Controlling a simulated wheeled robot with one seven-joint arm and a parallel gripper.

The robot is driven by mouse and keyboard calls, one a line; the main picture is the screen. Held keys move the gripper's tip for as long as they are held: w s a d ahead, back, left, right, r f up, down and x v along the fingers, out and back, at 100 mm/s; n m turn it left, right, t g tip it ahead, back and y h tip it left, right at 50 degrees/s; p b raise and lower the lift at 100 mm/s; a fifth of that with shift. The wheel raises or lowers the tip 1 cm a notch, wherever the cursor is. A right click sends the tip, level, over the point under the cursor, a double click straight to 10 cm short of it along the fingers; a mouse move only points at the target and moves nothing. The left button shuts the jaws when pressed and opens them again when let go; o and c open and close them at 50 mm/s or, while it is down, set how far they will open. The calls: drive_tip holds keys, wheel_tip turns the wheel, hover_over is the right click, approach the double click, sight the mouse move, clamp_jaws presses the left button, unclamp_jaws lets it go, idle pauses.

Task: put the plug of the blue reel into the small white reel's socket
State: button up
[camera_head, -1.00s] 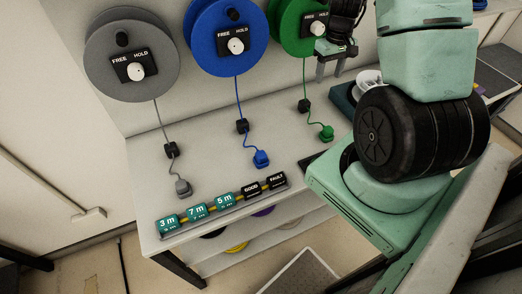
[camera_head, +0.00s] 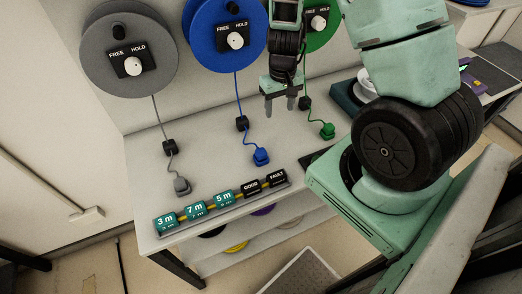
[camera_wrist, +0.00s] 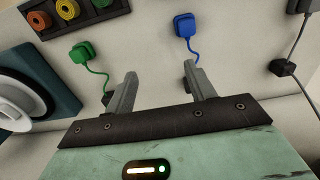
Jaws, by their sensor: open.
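The blue reel (camera_head: 226,32) hangs on the upright panel, with its cord running down to a blue plug (camera_head: 261,157) lying on the bench. The blue plug also shows in the wrist view (camera_wrist: 186,26), beyond the fingertips. The small white reel (camera_head: 366,82) is at the bench's right, partly hidden by my arm; in the wrist view a white reel (camera_wrist: 20,95) sits at the left edge on a dark teal base. Its socket cannot be made out. My gripper (camera_head: 281,106) is open and empty, above the bench between the blue and green cords.
A grey reel (camera_head: 130,52) and a green reel (camera_head: 322,25) flank the blue one. Their plugs, grey (camera_head: 182,186) and green (camera_head: 327,130), lie on the bench. A rack of labelled blocks (camera_head: 222,201) lies along the front edge. Black blocks sit on the cords.

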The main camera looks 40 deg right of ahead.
approach(261, 151)
wheel_tip(261, 151, down, 9)
drive_tip(key=b, duration=1.3)
drive_tip(key=c, duration=0.8)
drive_tip(key=shift+c, duration=0.2)
wheel_tip(261, 151, up, 23)
drive_tip(key=p, duration=2)
